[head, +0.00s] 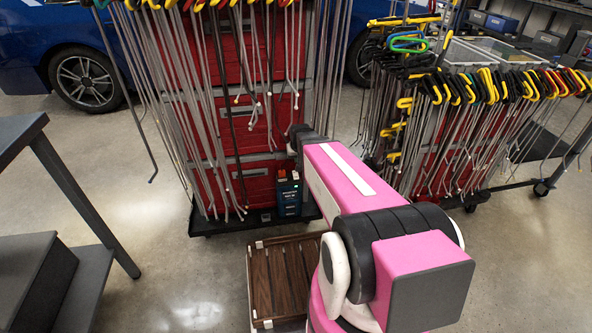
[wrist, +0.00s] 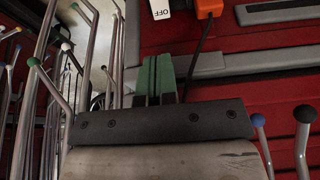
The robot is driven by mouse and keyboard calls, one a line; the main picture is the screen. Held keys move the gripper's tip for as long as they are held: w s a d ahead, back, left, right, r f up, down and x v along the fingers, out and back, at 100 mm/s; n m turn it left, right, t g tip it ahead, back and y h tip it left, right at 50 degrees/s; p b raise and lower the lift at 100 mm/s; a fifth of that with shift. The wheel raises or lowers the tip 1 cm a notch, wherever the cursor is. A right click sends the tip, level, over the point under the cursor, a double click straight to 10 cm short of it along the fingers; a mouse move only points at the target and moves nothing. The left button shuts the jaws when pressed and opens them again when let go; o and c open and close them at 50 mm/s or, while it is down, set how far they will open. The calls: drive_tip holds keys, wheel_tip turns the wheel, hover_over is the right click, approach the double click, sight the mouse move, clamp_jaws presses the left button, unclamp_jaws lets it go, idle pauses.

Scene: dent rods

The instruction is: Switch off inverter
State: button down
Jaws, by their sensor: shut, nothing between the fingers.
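A white piece marked OFF (wrist: 160,9) shows at the top edge of the wrist view, cut off by the frame. An orange part (wrist: 208,8) with a black cable is right of it. I cannot tell which of these belongs to the inverter. My gripper (wrist: 157,62) is shut and empty, its green fingertips together, below the OFF piece in the picture and in front of the red drawers. In the head view, a dark blue box (head: 289,196) with small orange parts on top stands at the cart's foot; I cannot tell whether it is the inverter. My fingertips are hidden there.
A red drawer cart (head: 255,186) is hung with many long metal rods, some close beside my gripper. A second rod rack (head: 470,90) stands at the right. A brown slatted crate (head: 283,275) is on the floor. A dark table (head: 70,185) is at left; floor between is clear.

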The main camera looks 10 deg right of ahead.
sight(296, 174)
drive_tip(key=shift+f, duration=0.1)
drive_tip(key=x, duration=1)
idle(0.4)
drive_tip(key=shift+w+f, duration=0.4)
drive_tip(key=shift+f, duration=0.05)
drive_tip(key=shift+s, duration=0.15)
drive_tip(key=shift+s, duration=0.1)
drive_tip(key=shift+s, duration=0.8)
drive_tip(key=shift+r, duration=0.1)
